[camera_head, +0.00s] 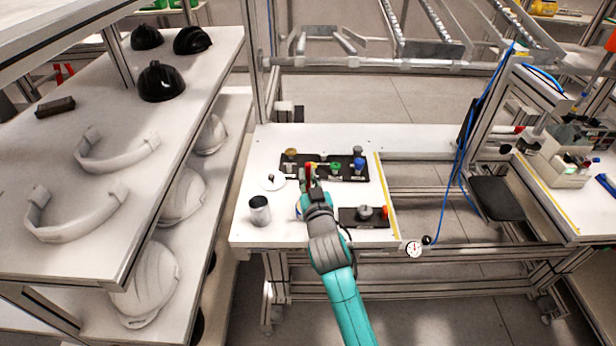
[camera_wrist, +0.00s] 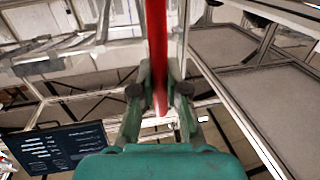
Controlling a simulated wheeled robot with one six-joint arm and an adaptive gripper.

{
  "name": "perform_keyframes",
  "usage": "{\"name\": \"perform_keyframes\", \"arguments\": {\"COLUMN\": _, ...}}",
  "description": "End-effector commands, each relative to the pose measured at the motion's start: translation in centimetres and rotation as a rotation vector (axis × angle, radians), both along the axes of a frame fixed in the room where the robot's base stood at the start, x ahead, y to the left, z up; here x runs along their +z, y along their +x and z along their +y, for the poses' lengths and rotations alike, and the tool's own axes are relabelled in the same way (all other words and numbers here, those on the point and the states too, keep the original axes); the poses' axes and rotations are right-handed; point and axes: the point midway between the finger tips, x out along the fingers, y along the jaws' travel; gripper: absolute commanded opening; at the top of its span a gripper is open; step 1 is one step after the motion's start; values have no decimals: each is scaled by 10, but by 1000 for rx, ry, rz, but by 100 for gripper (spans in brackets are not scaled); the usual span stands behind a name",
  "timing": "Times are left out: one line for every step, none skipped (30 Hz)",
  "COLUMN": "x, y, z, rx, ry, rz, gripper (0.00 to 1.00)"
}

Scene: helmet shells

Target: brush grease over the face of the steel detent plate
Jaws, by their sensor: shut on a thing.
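My gripper (camera_head: 309,182) is over the white worktable, near the black tray's front edge. In the wrist view my gripper (camera_wrist: 160,92) is shut on a long red handle (camera_wrist: 157,40), which runs up out of the frame. Its far end is out of view, so I cannot see bristles. Red also shows at the fingers in the head view. A grey metal cup (camera_head: 260,211) stands left of my gripper. A pale round disc (camera_head: 271,182) with a dark knob lies behind the cup. I cannot tell which piece is the steel detent plate.
A black tray (camera_head: 322,178) holds yellow, green and blue-topped parts. A smaller dark base (camera_head: 351,222) at right carries a grey round part (camera_head: 365,212) and a red piece. A yellow strip (camera_head: 385,195) marks the table's right side. Shelves with helmets (camera_head: 150,285) stand left.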

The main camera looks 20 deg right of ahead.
Motion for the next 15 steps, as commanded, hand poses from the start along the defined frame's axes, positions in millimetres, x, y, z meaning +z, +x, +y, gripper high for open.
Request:
{"name": "perform_keyframes", "arguments": {"x": -1, "y": 0, "z": 0, "rx": 0, "ry": 0, "rz": 0, "gripper": 0}}
{"name": "perform_keyframes", "arguments": {"x": -1, "y": 0, "z": 0, "rx": 0, "ry": 0, "rz": 0, "gripper": 0}}
{"name": "perform_keyframes", "arguments": {"x": -1, "y": 0, "z": 0, "rx": 0, "ry": 0, "rz": 0, "gripper": 0}}
{"name": "perform_keyframes", "arguments": {"x": -2, "y": 0, "z": 0, "rx": 0, "ry": 0, "rz": 0, "gripper": 0}}
{"name": "perform_keyframes", "arguments": {"x": -2, "y": 0, "z": 0, "rx": 0, "ry": 0, "rz": 0, "gripper": 0}}
{"name": "perform_keyframes", "arguments": {"x": -2, "y": 0, "z": 0, "rx": 0, "ry": 0, "rz": 0, "gripper": 0}}
{"name": "perform_keyframes", "arguments": {"x": -3, "y": 0, "z": 0, "rx": 0, "ry": 0, "rz": 0, "gripper": 0}}
{"name": "perform_keyframes", "arguments": {"x": -3, "y": 0, "z": 0, "rx": 0, "ry": -1, "rz": 0, "gripper": 0}}
{"name": "perform_keyframes", "arguments": {"x": -3, "y": 0, "z": 0, "rx": 0, "ry": -1, "rz": 0, "gripper": 0}}
{"name": "perform_keyframes", "arguments": {"x": -4, "y": 0, "z": 0, "rx": 0, "ry": -1, "rz": 0, "gripper": 0}}
{"name": "perform_keyframes", "arguments": {"x": -4, "y": 0, "z": 0, "rx": 0, "ry": 0, "rz": 0, "gripper": 0}}
{"name": "perform_keyframes", "arguments": {"x": -4, "y": 0, "z": 0, "rx": 0, "ry": 0, "rz": 0, "gripper": 0}}
{"name": "perform_keyframes", "arguments": {"x": -5, "y": 0, "z": 0, "rx": 0, "ry": 0, "rz": 0, "gripper": 0}}
{"name": "perform_keyframes", "arguments": {"x": -5, "y": 0, "z": 0, "rx": 0, "ry": 0, "rz": 0, "gripper": 0}}
{"name": "perform_keyframes", "arguments": {"x": -5, "y": 0, "z": 0, "rx": 0, "ry": 0, "rz": 0, "gripper": 0}}
